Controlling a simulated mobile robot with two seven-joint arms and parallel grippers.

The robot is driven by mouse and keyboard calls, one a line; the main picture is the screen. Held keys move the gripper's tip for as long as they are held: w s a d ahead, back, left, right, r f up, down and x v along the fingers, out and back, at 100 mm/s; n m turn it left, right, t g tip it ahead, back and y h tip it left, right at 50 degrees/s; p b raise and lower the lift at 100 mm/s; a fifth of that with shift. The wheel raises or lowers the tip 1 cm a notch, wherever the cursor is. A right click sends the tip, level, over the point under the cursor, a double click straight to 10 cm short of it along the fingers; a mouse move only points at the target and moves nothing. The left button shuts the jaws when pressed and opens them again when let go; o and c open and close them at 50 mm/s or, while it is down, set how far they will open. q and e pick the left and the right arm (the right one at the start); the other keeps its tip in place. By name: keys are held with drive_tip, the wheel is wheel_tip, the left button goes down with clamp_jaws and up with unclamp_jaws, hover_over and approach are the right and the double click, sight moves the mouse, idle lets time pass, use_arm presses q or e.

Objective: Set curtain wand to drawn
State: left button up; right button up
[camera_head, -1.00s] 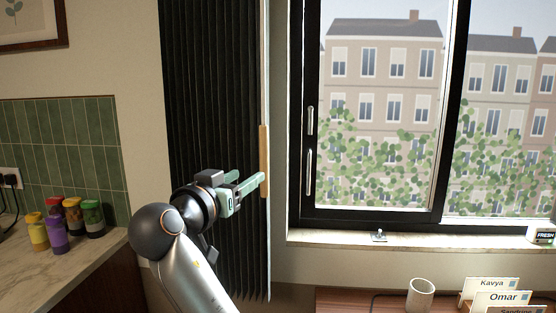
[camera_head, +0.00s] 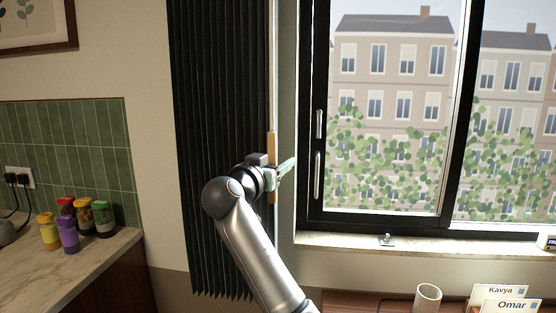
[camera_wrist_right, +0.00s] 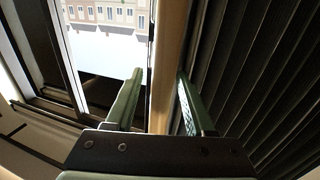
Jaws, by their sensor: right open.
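The curtain wand (camera_head: 272,146) is a tan wooden grip on a pale upright rod at the right edge of the black pleated curtain (camera_head: 215,120). The curtain is gathered in folds left of the window. My right gripper (camera_head: 282,172) is at the lower part of the wand, its green fingers open. In the right wrist view the wand (camera_wrist_right: 169,70) runs upright between the two spread fingers, with gaps visible beside it. The curtain (camera_wrist_right: 265,70) is close beyond the right finger. My left gripper is not in view.
The black-framed window (camera_head: 310,150) and its sill (camera_head: 345,241) are to the right. A small metal object (camera_head: 387,240) lies on the sill. A counter (camera_head: 95,262) with several coloured jars is at the left. A white cup (camera_head: 427,298) and name cards (camera_head: 500,298) stand below the window.

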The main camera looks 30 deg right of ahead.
drive_tip(key=shift+w+d, duration=0.1)
drive_tip(key=shift+d, duration=0.05)
drive_tip(key=shift+c, duration=0.2)
clamp_jaws()
drive_tip(key=shift+f, duration=0.1)
idle(1.1)
